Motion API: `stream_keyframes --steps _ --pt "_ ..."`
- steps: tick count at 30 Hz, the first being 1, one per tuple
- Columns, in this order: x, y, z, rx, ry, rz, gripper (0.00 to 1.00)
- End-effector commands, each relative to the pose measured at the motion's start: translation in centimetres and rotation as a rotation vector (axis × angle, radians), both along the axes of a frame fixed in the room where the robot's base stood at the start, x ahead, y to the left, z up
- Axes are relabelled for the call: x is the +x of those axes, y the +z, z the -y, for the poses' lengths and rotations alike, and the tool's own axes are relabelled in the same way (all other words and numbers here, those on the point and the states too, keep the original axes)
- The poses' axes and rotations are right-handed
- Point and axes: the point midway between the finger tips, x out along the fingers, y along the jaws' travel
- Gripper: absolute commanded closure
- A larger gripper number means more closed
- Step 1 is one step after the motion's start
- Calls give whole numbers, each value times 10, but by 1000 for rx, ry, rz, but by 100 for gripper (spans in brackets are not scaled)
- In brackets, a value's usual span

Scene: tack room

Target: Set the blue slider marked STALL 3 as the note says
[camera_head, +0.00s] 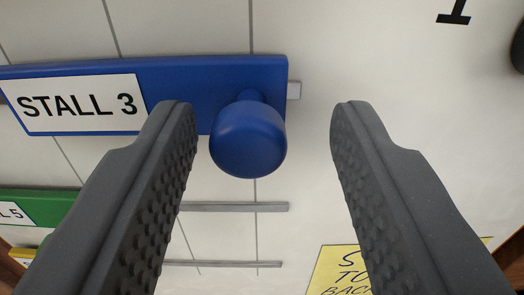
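The blue slider (185,75) with a white label (75,105) reading STALL 3 lies across the upper left of the white board. Its round blue knob (248,138) sticks out near its right end. My gripper (265,120) is open, with one dark finger on each side of the knob. The knob is nearer the left finger, and a clear gap shows on its right. A yellow note (338,268) is at the bottom right, partly behind the right finger. Its visible writing is "S", "TO", "BAC"; the rest is hidden or cut off.
A grey rail end (294,90) shows just right of the blue slider. Lower grey rails (240,207) run below it. A green slider (50,205) labelled L 5 and a yellow one are at the lower left. Thin vertical lines cross the board (310,30). A dark round thing (519,48) is at the right edge.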

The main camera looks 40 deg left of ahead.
Motion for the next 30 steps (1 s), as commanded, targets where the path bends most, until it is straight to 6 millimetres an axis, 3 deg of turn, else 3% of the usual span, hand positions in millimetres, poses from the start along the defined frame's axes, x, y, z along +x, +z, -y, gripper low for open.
stream_keyframes --steps 8,24,30 --pt "-8 2 6 0 1 3 58" --pt "-86 -1 70 -1 -2 -1 58" --pt "-102 0 83 -1 -1 1 58"
